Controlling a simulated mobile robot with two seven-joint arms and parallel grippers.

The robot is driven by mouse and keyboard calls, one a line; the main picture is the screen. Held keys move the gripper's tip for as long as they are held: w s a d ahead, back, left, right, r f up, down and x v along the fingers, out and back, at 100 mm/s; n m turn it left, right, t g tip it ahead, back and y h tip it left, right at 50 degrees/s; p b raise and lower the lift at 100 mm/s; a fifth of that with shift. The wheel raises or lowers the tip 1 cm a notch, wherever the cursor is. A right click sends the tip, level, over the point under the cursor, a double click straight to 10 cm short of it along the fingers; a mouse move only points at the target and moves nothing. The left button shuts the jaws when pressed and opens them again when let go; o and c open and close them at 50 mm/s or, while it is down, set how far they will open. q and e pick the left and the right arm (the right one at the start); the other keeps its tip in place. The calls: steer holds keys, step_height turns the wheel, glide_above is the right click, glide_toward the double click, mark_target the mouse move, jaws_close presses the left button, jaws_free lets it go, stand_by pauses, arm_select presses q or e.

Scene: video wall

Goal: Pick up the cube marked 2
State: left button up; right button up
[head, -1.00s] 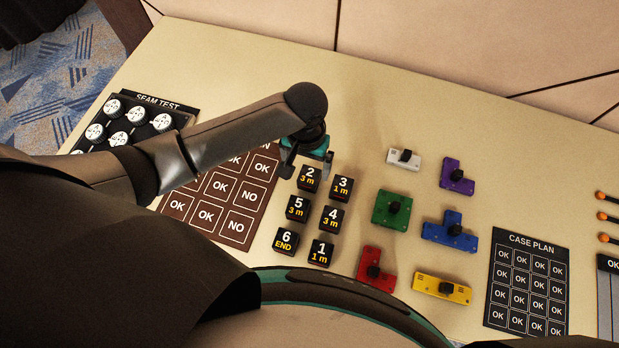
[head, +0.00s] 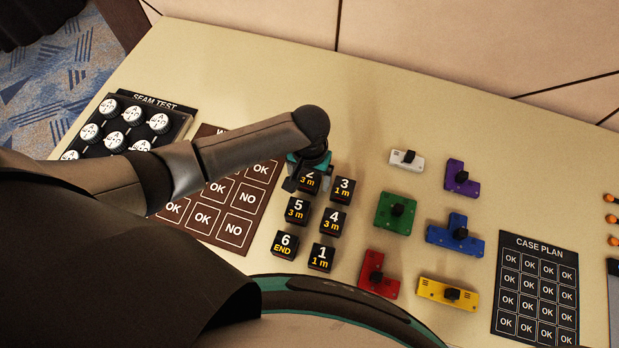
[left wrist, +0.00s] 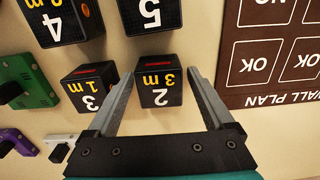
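The cube marked 2 (head: 309,182) is black with a white 2 and yellow "3 m", at the back left of a small group of black numbered cubes. In the left wrist view the cube marked 2 (left wrist: 158,84) stands between the two spread fingers. My left gripper (head: 308,180) is over this cube in the head view and partly covers it. In the left wrist view my left gripper (left wrist: 160,84) is open, with a gap visible on the cube's right side. The left finger is near the cube marked 3 (left wrist: 91,88). My right gripper is not in view.
Cubes marked 5 (head: 297,210) and 4 (head: 333,221) stand close in front. The brown wall plan board (head: 240,232) lies to the left. Coloured knobbed pieces, such as the green one (head: 395,212), lie to the right. The table (head: 370,110) behind the cubes is clear.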

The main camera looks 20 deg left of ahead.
arm_select(q)
steer(key=c, duration=1.3)
steer(key=shift+r, duration=0.1)
